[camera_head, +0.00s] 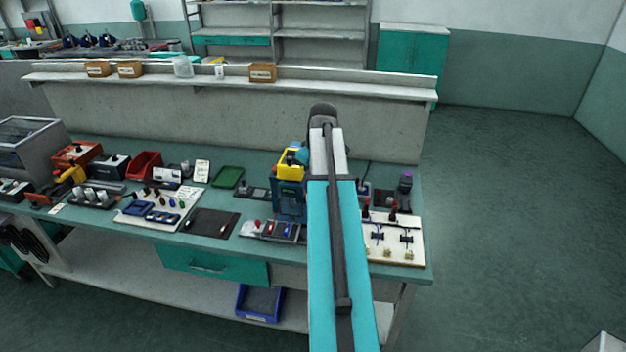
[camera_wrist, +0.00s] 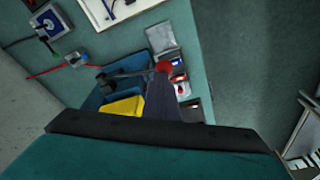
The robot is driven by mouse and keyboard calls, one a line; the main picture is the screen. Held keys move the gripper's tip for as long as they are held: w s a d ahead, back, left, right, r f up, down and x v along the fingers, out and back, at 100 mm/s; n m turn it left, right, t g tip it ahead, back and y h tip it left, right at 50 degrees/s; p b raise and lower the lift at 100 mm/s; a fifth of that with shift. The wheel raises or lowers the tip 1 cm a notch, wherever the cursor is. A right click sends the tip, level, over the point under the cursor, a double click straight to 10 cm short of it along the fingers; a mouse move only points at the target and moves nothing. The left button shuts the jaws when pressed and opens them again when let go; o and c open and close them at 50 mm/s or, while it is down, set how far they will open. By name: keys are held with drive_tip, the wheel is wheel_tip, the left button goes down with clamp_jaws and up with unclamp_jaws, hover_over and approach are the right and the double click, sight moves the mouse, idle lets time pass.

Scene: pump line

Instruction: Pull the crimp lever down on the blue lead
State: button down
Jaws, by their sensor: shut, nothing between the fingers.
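The crimp press shows in the head view as a blue body (camera_head: 288,200) with a yellow top (camera_head: 290,165), just left of my arm, which covers its right side. In the wrist view its yellow part (camera_wrist: 122,108) and blue body (camera_wrist: 92,103) lie left of my gripper. The crimp lever (camera_wrist: 130,74) is a dark bar with a red knob (camera_wrist: 164,67) at its end. My gripper (camera_wrist: 159,82) is shut and empty, with its dark fingers close to the knob; contact cannot be told. In the head view the fingers are hidden. I cannot make out the blue lead in the press.
A tray (camera_head: 273,239) with small red, white and blue parts lies in front of the press. A white board (camera_head: 412,248) with fittings is at the bench's right end. A dark mat (camera_head: 208,222) and a green tray (camera_head: 228,177) lie to the left.

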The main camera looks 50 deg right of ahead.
drive_tip(key=shift+w+d+r+p, duration=0.15)
drive_tip(key=shift+r+p, duration=0.4)
drive_tip(key=shift+r, duration=0.45)
drive_tip(key=shift+w+d+r+p, duration=0.15)
drive_tip(key=shift+r+p, duration=0.4)
drive_tip(key=shift+r, duration=0.45)
drive_tip(key=shift+s, duration=0.15)
